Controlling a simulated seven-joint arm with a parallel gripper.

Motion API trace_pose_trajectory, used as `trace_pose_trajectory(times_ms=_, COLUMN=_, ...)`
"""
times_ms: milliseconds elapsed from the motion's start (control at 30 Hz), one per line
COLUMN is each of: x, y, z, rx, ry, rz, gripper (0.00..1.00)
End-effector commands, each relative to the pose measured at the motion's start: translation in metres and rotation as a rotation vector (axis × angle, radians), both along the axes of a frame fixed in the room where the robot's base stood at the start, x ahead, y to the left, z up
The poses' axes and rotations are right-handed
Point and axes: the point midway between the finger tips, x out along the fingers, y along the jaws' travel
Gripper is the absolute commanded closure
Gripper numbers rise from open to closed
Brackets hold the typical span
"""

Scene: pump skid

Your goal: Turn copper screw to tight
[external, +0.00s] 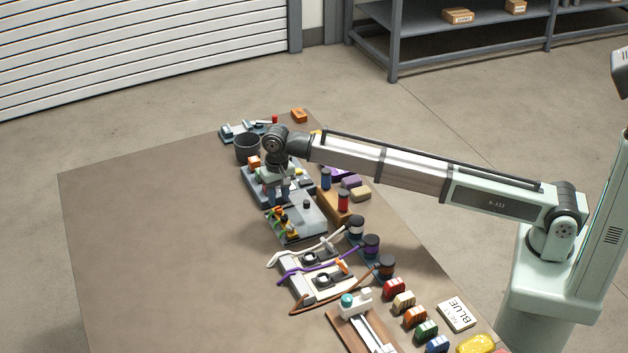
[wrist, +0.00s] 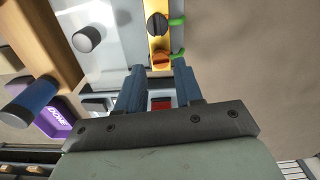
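In the wrist view, an orange-copper slotted screw head (wrist: 161,61) sits on a yellow strip (wrist: 153,43), below a dark slotted screw (wrist: 157,24). Green tabs stick out at the strip's right side. The same yellow part (external: 281,220) shows small in the external view on a grey plate; I cannot make out the screw there. My gripper (wrist: 157,72) is open, with its two blue fingers apart. The copper screw appears just ahead of the gap between the fingertips, and I see no grip on it. In the external view my gripper (external: 278,194) points down over the equipment row.
A red block (wrist: 160,103) shows beyond the fingers. A grey-topped post (wrist: 88,39) and a blue cylinder (wrist: 31,99) stand to the left in the wrist view. A dark cup (external: 247,148), cables and coloured blocks line the table; its left side (external: 150,240) is clear.

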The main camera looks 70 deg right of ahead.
Motion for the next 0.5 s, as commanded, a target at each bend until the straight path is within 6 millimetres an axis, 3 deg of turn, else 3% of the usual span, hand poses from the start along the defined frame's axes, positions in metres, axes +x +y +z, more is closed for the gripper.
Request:
trace_pose_trajectory(times_ms=300, x=0.001, y=0.000, z=0.063, rx=0.000, ry=-0.001, rz=0.000, gripper=0.64)
trace_pose_trajectory(times_ms=500, x=0.001, y=0.000, z=0.091, rx=0.000, ry=-0.001, rz=0.000, gripper=0.64)
